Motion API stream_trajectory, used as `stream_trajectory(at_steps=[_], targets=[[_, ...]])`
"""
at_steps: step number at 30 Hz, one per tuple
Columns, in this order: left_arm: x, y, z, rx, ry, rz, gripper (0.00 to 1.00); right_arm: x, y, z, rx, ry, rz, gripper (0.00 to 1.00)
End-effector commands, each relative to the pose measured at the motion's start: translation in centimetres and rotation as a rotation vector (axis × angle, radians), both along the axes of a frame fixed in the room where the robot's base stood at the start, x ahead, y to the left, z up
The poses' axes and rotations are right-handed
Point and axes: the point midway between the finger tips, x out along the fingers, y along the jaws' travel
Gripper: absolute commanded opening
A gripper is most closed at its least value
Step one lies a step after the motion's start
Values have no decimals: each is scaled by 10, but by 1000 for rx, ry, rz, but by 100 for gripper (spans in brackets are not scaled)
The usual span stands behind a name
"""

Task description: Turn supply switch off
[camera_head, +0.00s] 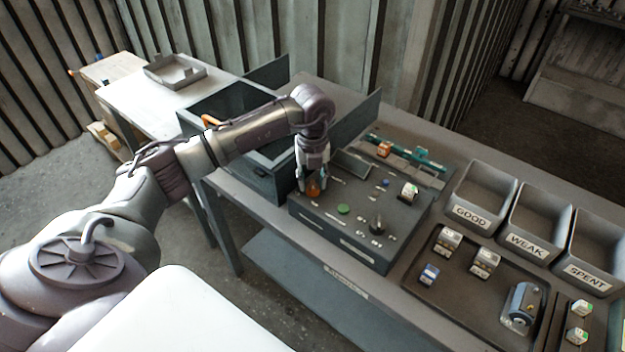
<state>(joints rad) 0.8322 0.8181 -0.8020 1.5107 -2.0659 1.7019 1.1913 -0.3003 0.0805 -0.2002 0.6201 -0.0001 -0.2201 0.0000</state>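A dark control panel box (345,262) stands on the bench in the middle of the head view. My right gripper is out of view.
Bins marked GOOD (470,215), WEAK (526,240) and SPENT (587,271) stand at the right. A tray (450,298) before them holds several small parts. An open dark box (268,172) sits beneath my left forearm. A white cell-like part (409,192) stands on the panel.

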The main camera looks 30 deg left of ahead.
Motion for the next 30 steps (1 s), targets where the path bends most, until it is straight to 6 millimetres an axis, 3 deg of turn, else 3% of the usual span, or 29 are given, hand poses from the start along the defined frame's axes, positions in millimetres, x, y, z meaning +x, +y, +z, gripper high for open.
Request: stream_trajectory(at_steps=[3, 14, 30], targets=[[0, 0, 0, -1, 1, 0, 59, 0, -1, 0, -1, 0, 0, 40], [0, 0, 5, -1, 1, -2, 59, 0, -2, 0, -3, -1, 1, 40], [0, 0, 104, 0, -1, -1, 59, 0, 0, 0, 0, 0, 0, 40]])
